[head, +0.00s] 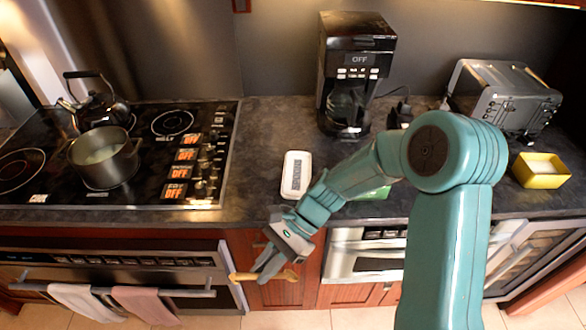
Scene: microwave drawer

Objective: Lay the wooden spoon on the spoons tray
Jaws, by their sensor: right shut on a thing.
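The wooden spoon (287,275) is a light brown stick held in my right gripper (268,268). The gripper is shut on it. The spoon lies roughly level across the jaws, in front of the counter's front edge, and its middle is partly hidden by the fingers. A small white tray (296,175) with dark markings in its middle lies on the counter, above and a little right of the gripper in the picture. I cannot read its markings. My left gripper is not in view.
A cooktop (150,185) with a pot (104,158) and a kettle (95,101) is on the left. A coffee maker (352,60), toaster (503,92) and yellow container (541,171) stand right. A green thing (375,193) is partly behind my arm. Counter around the tray is clear.

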